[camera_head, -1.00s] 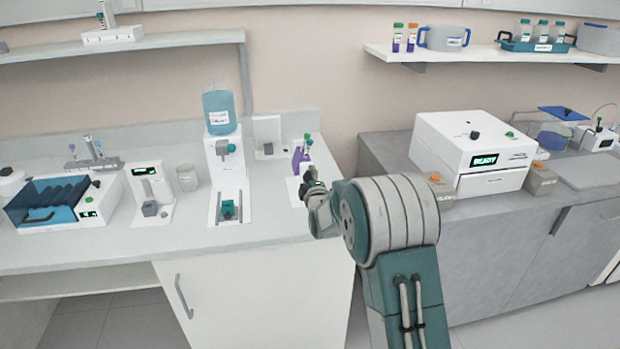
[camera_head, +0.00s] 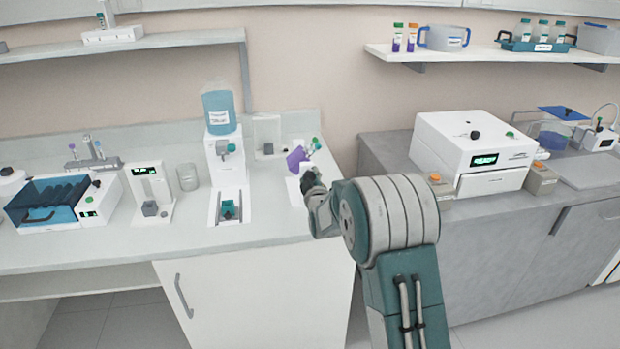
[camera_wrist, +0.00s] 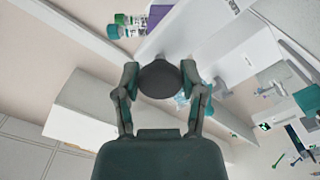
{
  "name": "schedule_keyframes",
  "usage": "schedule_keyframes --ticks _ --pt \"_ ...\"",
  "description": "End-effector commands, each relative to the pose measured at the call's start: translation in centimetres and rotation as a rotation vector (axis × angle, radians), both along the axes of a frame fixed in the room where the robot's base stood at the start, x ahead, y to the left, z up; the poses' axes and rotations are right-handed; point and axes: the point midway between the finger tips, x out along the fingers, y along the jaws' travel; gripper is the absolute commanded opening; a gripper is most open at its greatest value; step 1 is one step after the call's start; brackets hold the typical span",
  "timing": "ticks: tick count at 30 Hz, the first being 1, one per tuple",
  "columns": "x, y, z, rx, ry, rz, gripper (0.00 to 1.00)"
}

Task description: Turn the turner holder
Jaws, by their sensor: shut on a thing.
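The turner holder (camera_head: 297,158) is a purple plate on a white stand near the right end of the left bench. It is tilted, with capped tubes (camera_head: 315,144) at its upper right. My gripper (camera_head: 312,182) is just in front of the stand, and my arm hides part of it. In the wrist view my gripper (camera_wrist: 160,76) is shut on a dark round knob (camera_wrist: 159,82). A purple edge (camera_wrist: 187,9) shows beyond the knob. The knob's join to the holder is hidden.
A white dispenser with a blue bottle (camera_head: 219,112) stands left of the stand. A glass beaker (camera_head: 187,177) is further left. A white machine (camera_head: 474,150) sits on the grey bench at right. The left bench's front is clear.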

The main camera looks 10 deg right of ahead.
Motion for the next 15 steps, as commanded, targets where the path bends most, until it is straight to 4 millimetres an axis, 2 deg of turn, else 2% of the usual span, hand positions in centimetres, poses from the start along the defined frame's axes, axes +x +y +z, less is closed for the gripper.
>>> schedule_keyframes --ticks 1,15 --pt "-0.10 0.21 -0.57 0.022 0.013 0.004 0.05" --pt "-0.10 0.20 -0.59 0.258 0.013 0.002 0.05"
